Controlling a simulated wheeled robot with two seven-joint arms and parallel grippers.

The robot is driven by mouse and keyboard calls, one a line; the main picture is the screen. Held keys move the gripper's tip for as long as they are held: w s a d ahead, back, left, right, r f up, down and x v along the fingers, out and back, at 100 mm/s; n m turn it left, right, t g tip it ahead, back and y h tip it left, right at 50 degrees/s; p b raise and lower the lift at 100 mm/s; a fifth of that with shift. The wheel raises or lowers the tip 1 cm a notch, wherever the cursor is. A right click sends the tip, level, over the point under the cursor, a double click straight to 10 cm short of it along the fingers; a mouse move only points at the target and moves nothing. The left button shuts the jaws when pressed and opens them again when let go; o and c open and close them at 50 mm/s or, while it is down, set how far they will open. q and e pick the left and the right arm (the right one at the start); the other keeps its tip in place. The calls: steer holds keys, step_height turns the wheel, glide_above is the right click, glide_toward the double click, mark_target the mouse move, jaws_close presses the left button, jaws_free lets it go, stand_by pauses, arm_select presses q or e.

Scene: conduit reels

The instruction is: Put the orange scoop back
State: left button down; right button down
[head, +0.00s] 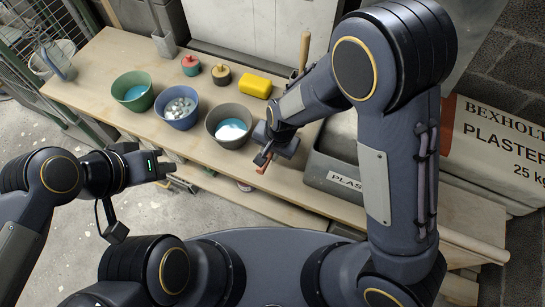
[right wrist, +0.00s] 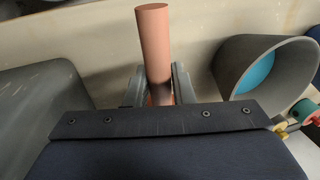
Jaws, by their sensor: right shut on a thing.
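The orange scoop shows in the right wrist view as a plain orange handle (right wrist: 153,45) between the two fingers of my right gripper (right wrist: 158,88). My right gripper is shut on this handle. The rest of the scoop is hidden behind the gripper's dark housing. In the head view a small orange end (head: 262,168) sticks out from my right gripper (head: 265,158), just right of the grey bowl (head: 216,121) and above the bench's near edge. My left gripper (head: 168,172) is over the floor in front of the bench. Its finger gap is unclear.
A green bowl (head: 147,95) and a blue bowl (head: 166,119) stand left of the grey bowl. Behind are red (head: 190,65) and dark (head: 221,75) knobbed pieces and a yellow block (head: 255,87). A grey bin (head: 328,177) labelled plaster stands right. Bare bench (head: 95,75) lies left.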

steer(key=shift+d+f, duration=0.2)
steer(key=shift+f, duration=0.05)
steer(key=shift+w+d+f+b, duration=0.15)
steer(key=shift+f+b, duration=0.2)
steer(key=shift+f, duration=1.3)
steer(key=shift+f, duration=0.1)
steer(key=c, duration=1.2)
jaws_free()
steer(key=shift+c, duration=0.2)
steer(key=shift+r, duration=0.25)
steer(key=p+v, duration=0.2)
steer(key=v, duration=0.9)
steer(key=shift+r+p, duration=0.35)
